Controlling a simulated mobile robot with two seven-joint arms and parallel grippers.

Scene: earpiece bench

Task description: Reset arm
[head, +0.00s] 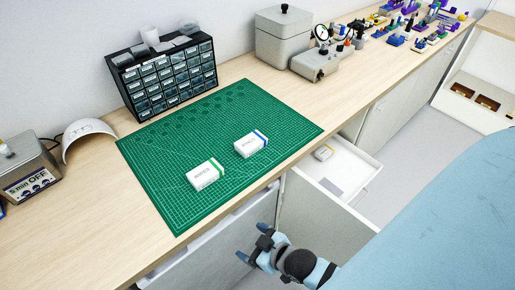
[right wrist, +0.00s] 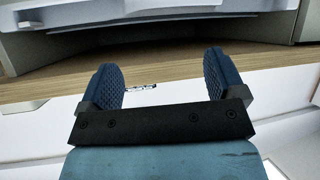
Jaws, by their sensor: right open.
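My right gripper (head: 258,246) is in front of the bench, near the drawer fronts and left of the open drawer. Its jaws are open and empty. In the right wrist view the two blue ribbed fingers (right wrist: 160,80) stand wide apart with nothing held between them. A small thin object (right wrist: 141,88) shows beyond the fingers, too small to identify. My left gripper is in neither view.
A green mat (head: 160,145) on the bench holds a green-striped box (head: 204,176) and a blue-striped box (head: 250,145). An open drawer (head: 358,180) juts out with a small box (head: 323,153) inside. A drawer cabinet (head: 165,80) stands behind.

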